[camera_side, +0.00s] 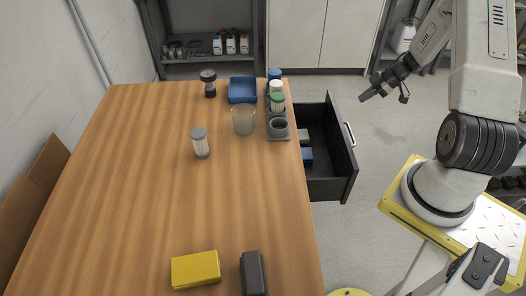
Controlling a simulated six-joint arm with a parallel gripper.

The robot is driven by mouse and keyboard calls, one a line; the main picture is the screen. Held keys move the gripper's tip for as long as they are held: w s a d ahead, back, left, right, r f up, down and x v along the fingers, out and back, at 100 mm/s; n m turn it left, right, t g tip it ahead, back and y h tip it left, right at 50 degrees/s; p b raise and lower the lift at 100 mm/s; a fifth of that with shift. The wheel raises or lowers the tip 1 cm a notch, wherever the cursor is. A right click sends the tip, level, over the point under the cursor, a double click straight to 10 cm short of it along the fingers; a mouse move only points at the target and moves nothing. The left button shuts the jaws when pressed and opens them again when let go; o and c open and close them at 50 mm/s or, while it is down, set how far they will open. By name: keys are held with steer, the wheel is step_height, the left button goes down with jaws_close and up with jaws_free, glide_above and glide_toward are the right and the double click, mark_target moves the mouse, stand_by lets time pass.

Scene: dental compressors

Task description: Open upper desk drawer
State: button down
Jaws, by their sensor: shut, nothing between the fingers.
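The desk drawer (327,190) is black and stands pulled out from the right side of the wooden desk (150,190). A light handle (350,134) is on its front. Inside it lie a blue item (307,155) and a greyish-beige item (304,136). Whether this is the upper drawer cannot be told, as the desk's side is hidden from above. My gripper (366,96) is shut and empty. It is in the air to the right of the drawer's far end, apart from the handle.
On the desk are a dark holder (279,134) with several containers, a blue tray (242,90), a glass beaker (243,121), a grey-lidded jar (200,143), a dark-topped jar (209,83), a yellow box (195,269) and a dark case (253,273). Cabinets (322,35) stand behind.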

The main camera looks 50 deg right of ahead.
steer(key=w+h, duration=0.7)
steer(key=w, duration=0.3)
steer(key=s+a+g+h, duration=0.1)
steer(key=s+a+g, duration=0.2)
steer(key=a+g, duration=0.3)
steer(key=s+a+g+h, duration=0.1)
steer(key=s+a+g, duration=0.3)
steer(key=a, duration=0.5)
step_height(320, 180, down, 11)
steer(key=shift+w+d+r, duration=0.2)
steer(key=shift+w+d, duration=0.05)
steer(key=shift+f, duration=0.1)
glide_above(336, 166)
steer(key=w+a, duration=0.1)
steer(key=w, duration=0.1)
steer(key=shift+s+a+f, duration=0.1)
steer(key=shift+f, duration=2.2)
steer(key=shift+s+a+f, duration=0.1)
steer(key=shift+f, duration=2.15)
